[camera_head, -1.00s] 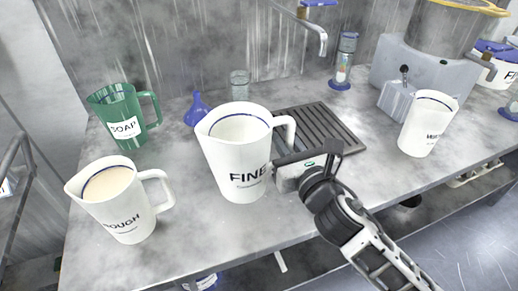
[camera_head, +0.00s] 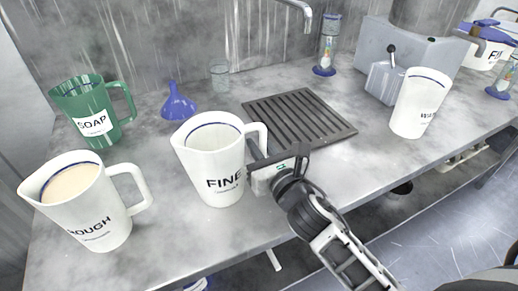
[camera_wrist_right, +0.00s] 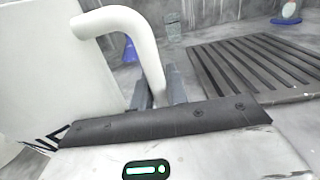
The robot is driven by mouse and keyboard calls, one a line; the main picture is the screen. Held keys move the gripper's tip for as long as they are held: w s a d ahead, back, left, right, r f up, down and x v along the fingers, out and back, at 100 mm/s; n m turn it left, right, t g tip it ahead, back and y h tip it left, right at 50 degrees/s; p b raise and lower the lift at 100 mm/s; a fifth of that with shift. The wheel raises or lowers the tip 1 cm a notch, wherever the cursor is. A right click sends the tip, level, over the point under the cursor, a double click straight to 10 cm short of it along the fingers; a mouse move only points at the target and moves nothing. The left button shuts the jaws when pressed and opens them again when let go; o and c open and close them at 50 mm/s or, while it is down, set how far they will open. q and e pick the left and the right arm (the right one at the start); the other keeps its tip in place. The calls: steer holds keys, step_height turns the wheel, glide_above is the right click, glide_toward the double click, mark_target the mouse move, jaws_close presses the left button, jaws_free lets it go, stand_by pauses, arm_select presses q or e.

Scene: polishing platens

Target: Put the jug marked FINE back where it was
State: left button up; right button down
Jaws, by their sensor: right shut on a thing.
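The white jug marked FINE (camera_head: 210,165) is upright at the middle of the bench, its handle on the right. In the wrist view its white body (camera_wrist_right: 50,70) fills the left side. My right gripper (camera_head: 260,158) is shut on the jug's handle; in the wrist view its fingers (camera_wrist_right: 155,95) close around the lower handle. The jug's base is on or just above the bench top; I cannot tell which. No liquid shows inside it. My left gripper is not in view.
The ROUGH jug (camera_head: 85,205), with cream liquid, stands at front left. The green SOAP jug (camera_head: 92,110), blue funnel (camera_head: 178,103) and clear glass (camera_head: 220,76) stand behind. A dark slatted rack (camera_head: 300,120) lies right of FINE. Another white jug (camera_head: 418,103) stands farther right.

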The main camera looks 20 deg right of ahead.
steer(key=shift+f, duration=0.2)
steer(key=c, duration=1.4)
jaws_free()
steer(key=shift+r, duration=0.15)
steer(key=shift+s, duration=0.2)
steer(key=s, duration=0.3)
steer(key=s+b, duration=0.1)
steer(key=s, duration=0.3)
steer(key=s+b, duration=0.1)
steer(key=s, duration=0.2)
steer(key=shift+s+d, duration=0.25)
steer(key=shift+s, duration=0.1)
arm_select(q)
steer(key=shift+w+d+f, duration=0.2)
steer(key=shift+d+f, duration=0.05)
arm_select(e)
steer(key=shift+s+r, duration=0.1)
steer(key=shift+s, duration=0.4)
